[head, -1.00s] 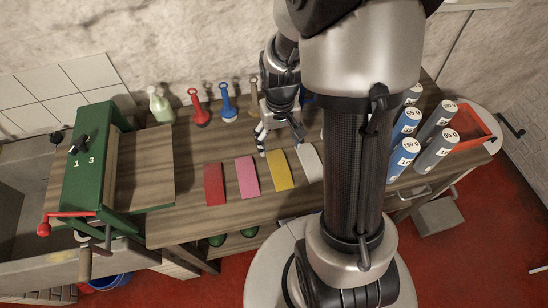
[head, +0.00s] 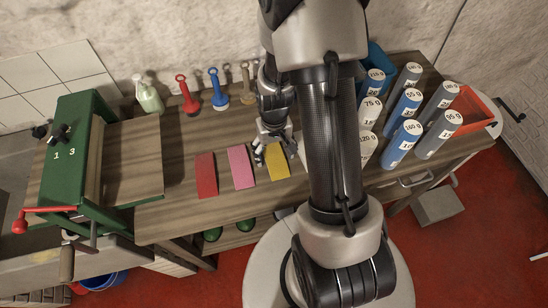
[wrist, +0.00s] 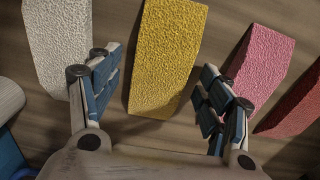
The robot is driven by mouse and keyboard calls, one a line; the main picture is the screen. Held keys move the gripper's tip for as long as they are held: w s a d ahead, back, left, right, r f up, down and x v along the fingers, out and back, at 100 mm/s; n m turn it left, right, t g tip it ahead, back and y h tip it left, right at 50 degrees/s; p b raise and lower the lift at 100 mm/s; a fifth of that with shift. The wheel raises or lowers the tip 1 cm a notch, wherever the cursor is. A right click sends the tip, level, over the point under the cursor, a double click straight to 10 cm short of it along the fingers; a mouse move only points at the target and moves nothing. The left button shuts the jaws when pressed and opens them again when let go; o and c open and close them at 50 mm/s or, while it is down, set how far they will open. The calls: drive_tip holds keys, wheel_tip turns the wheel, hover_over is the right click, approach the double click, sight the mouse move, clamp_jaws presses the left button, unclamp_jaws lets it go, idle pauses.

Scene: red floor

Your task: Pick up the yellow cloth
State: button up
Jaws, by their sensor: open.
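The yellow cloth (head: 278,162) lies flat on the wooden bench, in a row with other cloths. In the wrist view the yellow cloth (wrist: 168,58) runs between my two fingers, its near end just short of the palm. My gripper (head: 266,152) is above the bench at the cloth's back left end in the head view. In the wrist view my gripper (wrist: 158,92) is open and empty, one finger on each side of the cloth. Whether the fingertips touch the bench is unclear.
A pink cloth (head: 241,167) and a red cloth (head: 206,175) lie left of the yellow one. A white cloth (wrist: 58,45) lies close on its other side. Labelled cylinders (head: 403,143) stand at the right. A green machine (head: 75,155) stands at the left.

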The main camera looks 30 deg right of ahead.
drive_tip(key=c, duration=1.1)
drive_tip(key=shift+r, duration=0.1)
drive_tip(key=shift+c, duration=0.2)
